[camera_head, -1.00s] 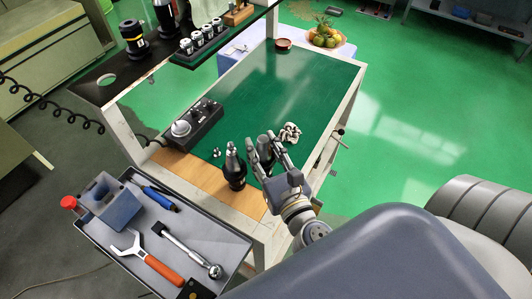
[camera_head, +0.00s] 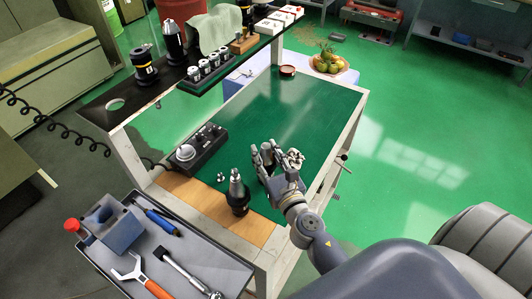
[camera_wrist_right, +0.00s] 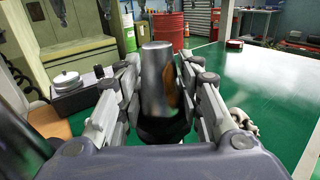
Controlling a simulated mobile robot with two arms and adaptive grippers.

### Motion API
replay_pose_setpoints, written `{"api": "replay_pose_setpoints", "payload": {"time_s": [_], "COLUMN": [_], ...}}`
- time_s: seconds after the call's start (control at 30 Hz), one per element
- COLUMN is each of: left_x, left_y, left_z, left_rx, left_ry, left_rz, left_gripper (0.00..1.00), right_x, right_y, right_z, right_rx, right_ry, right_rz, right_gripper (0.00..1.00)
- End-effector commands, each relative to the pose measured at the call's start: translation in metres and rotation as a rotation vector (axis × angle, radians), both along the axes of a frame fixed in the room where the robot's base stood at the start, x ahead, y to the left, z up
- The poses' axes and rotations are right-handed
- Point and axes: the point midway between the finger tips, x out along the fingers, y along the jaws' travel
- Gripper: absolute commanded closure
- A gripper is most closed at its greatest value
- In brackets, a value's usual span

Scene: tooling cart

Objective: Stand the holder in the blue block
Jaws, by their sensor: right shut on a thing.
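My right gripper (camera_head: 266,156) is shut on a holder (camera_head: 267,152), a smooth grey cylinder with a dark lower part. In the right wrist view the holder (camera_wrist_right: 158,80) stands upright between the two fingers, and its dark collar is partly hidden low between them. In the head view it is over the green mat, and it looks raised off it. The blue block (camera_head: 122,234) sits at the back left of the grey tray, far to the left of the gripper. Its opening is hard to make out. My left gripper is not in view.
A second, dark holder with a narrow tip (camera_head: 237,190) stands on the wooden strip, close left of my gripper. A small metal part (camera_head: 294,157) lies right of the fingers. The tray (camera_head: 196,240) also holds tools.

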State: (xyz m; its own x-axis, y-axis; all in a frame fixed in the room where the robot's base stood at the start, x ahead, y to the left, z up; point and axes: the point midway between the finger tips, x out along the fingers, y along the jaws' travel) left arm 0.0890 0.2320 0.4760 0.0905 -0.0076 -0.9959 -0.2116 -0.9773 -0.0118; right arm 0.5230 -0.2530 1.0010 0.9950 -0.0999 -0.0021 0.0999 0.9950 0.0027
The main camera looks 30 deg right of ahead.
Motion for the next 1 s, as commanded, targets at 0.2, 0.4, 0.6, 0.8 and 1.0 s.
{"api": "replay_pose_setpoints", "payload": {"time_s": [0.2,0.4,0.6,0.8,1.0], "left_x": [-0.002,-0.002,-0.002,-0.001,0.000], "left_y": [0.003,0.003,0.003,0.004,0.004], "left_z": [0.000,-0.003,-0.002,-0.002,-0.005], "left_rx": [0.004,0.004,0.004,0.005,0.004], "left_ry": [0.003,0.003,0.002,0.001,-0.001], "left_rz": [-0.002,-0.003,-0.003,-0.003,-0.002], "left_gripper": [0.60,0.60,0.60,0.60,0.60], "right_x": [0.001,0.000,0.000,0.000,-0.012], "right_y": [0.000,0.000,0.000,0.000,0.001], "right_z": [0.004,-0.004,-0.003,-0.002,-0.004], "right_rx": [-0.001,0.000,0.000,0.000,0.000], "right_ry": [-0.008,0.000,0.000,0.000,0.003], "right_rz": [0.001,0.001,0.001,0.001,0.001], "right_gripper": [1.00,0.64,0.46,0.46,0.46]}}
